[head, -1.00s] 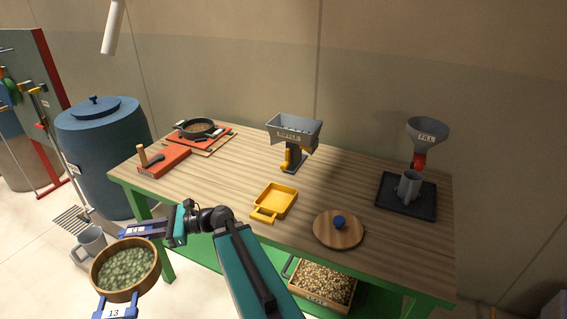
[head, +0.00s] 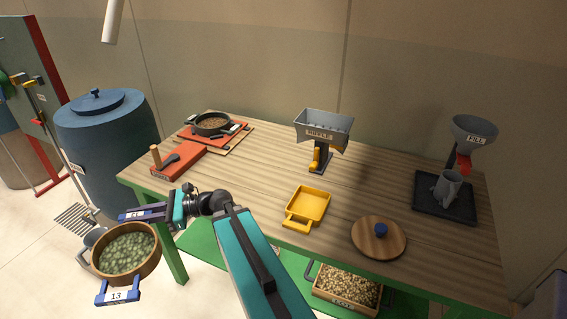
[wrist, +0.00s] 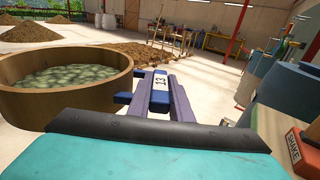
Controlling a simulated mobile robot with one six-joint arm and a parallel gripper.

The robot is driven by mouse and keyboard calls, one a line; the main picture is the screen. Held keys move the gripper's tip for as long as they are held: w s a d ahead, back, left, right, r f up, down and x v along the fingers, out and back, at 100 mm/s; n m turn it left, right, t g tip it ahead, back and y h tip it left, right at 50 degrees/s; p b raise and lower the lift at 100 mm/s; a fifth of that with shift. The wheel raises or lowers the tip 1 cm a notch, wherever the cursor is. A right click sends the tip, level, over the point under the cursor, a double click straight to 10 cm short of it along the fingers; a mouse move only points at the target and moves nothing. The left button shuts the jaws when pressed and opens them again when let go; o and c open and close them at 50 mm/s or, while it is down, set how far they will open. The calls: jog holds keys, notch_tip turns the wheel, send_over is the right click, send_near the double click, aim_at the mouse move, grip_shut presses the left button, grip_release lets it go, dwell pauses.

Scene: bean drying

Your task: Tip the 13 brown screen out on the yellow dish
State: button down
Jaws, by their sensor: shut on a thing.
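The 13 brown screen (head: 127,276) is a round brown-rimmed sieve full of greenish beans, with blue tabs, one marked 13. It hangs level off the table's left front side. My gripper (head: 134,215) is shut on its far blue tab. In the wrist view the screen (wrist: 65,101) is at the left, and my gripper (wrist: 160,97) clasps the blue tab marked 13. The yellow dish (head: 307,205) is a shallow square tray with a handle, lying empty on the table, to the right of the screen.
On the wooden table (head: 250,190) stand a grey hopper (head: 323,130), a round lid (head: 378,238), a fill funnel (head: 474,135), a red block (head: 172,164) and a black pan (head: 211,124). A crate of beans (head: 346,290) is below. A blue barrel (head: 108,140) stands left.

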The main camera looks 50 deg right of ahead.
jog(key=shift+w, duration=0.25)
jog(key=shift+a, duration=0.1)
jog(key=shift+w, duration=0.1)
